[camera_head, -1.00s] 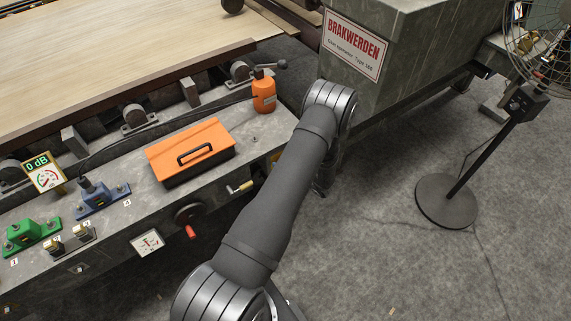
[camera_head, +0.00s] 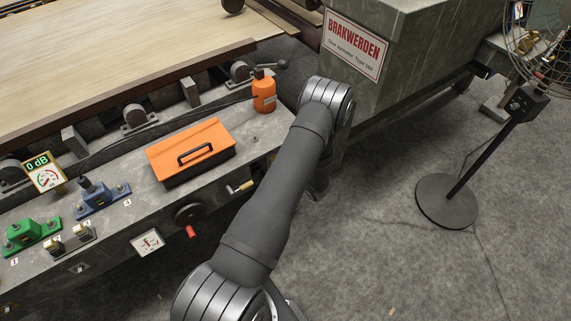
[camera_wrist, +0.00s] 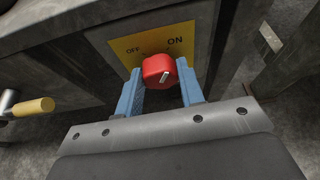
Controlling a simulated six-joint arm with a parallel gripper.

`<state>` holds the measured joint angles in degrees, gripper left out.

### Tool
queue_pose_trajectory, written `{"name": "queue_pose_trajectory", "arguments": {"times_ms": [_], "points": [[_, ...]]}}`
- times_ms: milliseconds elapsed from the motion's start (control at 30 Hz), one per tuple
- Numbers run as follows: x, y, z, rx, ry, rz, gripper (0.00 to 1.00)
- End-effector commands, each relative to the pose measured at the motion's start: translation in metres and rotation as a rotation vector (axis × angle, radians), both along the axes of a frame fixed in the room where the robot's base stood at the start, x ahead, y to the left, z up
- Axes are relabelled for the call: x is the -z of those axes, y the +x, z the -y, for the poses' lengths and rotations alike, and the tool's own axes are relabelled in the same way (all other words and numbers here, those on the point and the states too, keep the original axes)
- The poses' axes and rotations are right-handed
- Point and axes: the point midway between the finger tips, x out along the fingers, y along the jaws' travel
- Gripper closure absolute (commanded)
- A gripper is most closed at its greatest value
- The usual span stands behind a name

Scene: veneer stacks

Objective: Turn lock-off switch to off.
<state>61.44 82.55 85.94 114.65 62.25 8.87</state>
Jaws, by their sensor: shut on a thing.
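The lock-off switch is a red round knob (camera_wrist: 159,71) on a yellow plate (camera_wrist: 126,46) in the wrist view. The plate reads OFF at its left and ON at its right. A short white mark on the knob slants up and to the right, toward the ON side. My gripper (camera_wrist: 158,78) has its two blue fingers on either side of the knob and is shut on it. In the head view my arm hides my gripper, and the switch is not visible.
A yellow-handled crank (camera_wrist: 32,107) is left of my gripper; it also shows in the head view (camera_head: 241,187). An orange toolbox (camera_head: 190,152) and an orange bottle (camera_head: 264,95) stand on the bench. A fan stand (camera_head: 446,201) is on the open floor at right.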

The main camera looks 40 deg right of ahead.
Motion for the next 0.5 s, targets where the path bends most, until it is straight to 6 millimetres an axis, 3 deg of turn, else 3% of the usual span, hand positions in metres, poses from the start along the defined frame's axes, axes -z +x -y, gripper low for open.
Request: {"name": "queue_pose_trajectory", "arguments": {"times_ms": [500], "points": [[0.0015, -0.0004, -0.0040, 0.001, -0.488, -0.001, 0.88]]}}
